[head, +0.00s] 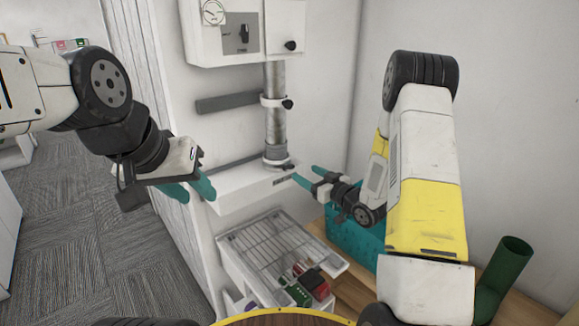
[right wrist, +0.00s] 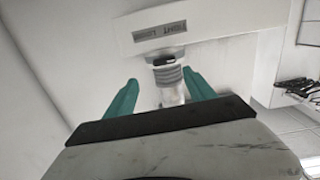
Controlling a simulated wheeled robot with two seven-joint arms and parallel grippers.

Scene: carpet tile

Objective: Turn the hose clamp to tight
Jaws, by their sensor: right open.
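A grey hose (head: 275,125) runs down the wall from the white box to a white ledge (head: 235,188). At its lower end sits the hose clamp (head: 277,163), a ring with a dark part. A small dark label (head: 284,181) is on the ledge front. In the right wrist view the label (right wrist: 160,32) seems to read TIGHT and LOOSE, upside down. There the clamp (right wrist: 165,61) appears between the fingers of my right gripper (right wrist: 160,95), which is open. In the head view my right gripper (head: 307,180) is just right of the ledge. My left gripper (head: 189,189) is empty with fingers apart, left of the ledge.
A white control box (head: 205,42) with a gauge and dark knobs hangs above. Another band with a black knob (head: 288,104) is higher on the hose. Below are a wire-topped tray (head: 262,247), a teal crate (head: 345,237) and a green tube (head: 505,270).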

